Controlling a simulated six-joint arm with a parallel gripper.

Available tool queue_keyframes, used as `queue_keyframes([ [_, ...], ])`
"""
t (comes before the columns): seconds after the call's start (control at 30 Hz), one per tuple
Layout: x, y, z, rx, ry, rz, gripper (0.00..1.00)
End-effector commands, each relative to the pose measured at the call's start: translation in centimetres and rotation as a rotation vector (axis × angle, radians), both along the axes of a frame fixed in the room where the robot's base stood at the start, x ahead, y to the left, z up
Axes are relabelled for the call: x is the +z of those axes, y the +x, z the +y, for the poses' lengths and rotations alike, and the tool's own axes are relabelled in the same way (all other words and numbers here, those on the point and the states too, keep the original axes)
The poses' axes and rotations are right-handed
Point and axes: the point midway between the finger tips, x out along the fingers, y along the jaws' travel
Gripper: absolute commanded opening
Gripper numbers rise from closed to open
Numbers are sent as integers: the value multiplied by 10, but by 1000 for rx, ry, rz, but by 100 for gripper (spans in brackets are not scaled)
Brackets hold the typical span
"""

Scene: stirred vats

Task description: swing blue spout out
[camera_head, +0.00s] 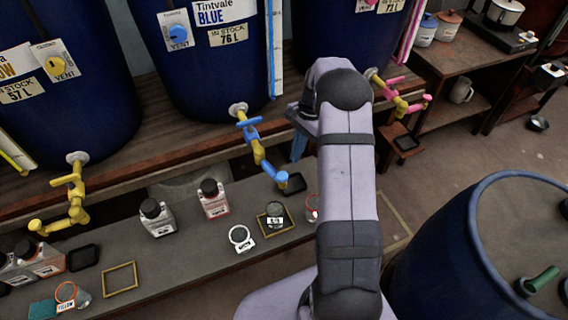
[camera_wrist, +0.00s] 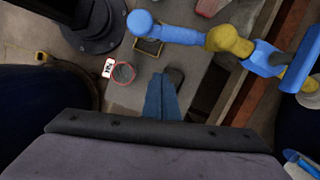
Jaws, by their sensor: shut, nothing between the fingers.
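The blue spout (camera_head: 260,155) hangs from the middle vat (camera_head: 200,75), labelled BLUE, and reaches forward over the grey bench. In the wrist view the blue spout (camera_wrist: 180,35) crosses the upper right, with a yellow joint (camera_wrist: 230,41) midway and a rounded blue end at left. Its blue handle (camera_head: 249,123) sits near the vat. My gripper (camera_wrist: 162,82) has blue fingers, shut and empty, apart from the spout in the wrist view. In the head view my gripper (camera_head: 298,147) shows just right of the spout, partly hidden by my arm.
A yellow spout (camera_head: 73,195) is at left and a pink one (camera_head: 400,95) at right. Bottles (camera_head: 213,198), jars and a yellow frame (camera_head: 120,280) stand on the bench (camera_head: 190,250). A large blue barrel (camera_head: 440,245) stands at lower right.

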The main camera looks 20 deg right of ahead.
Motion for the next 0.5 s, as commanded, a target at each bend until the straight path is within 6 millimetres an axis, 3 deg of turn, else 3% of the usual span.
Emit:
queue_keyframes([
  [0.17, -30, -3, 9, 0, 2, 4, 0],
  [0.5, -23, -10, 42, 1, 0, 0, 0],
])
